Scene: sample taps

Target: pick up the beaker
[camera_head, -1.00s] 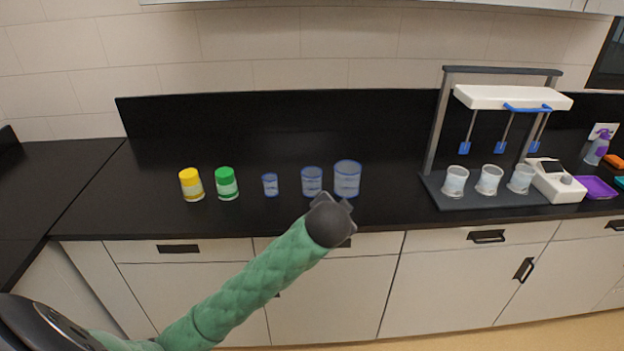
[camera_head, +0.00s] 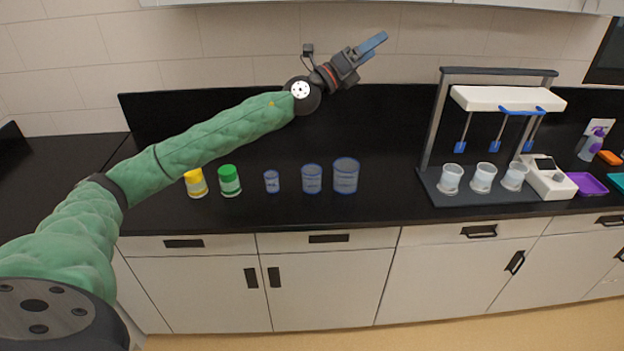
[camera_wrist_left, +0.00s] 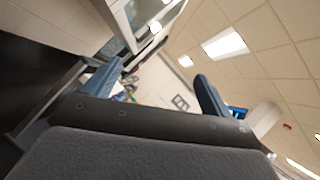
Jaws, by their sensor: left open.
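Three clear beakers with blue rims stand upright in a row on the black counter: a small one (camera_head: 271,182), a medium one (camera_head: 312,179) and a large one (camera_head: 345,176). My left gripper (camera_head: 376,43) is raised high above the beakers, in front of the tiled wall, pointing up and to the right. It touches nothing. In the left wrist view its two blue fingers (camera_wrist_left: 152,88) are spread apart with nothing between them. My right gripper is in neither view.
A yellow-capped jar (camera_head: 195,184) and a green-capped jar (camera_head: 229,181) stand left of the beakers. A stirrer stand (camera_head: 436,130) with three white cups is at right, beside a white instrument (camera_head: 548,179). The counter between beakers and stand is clear.

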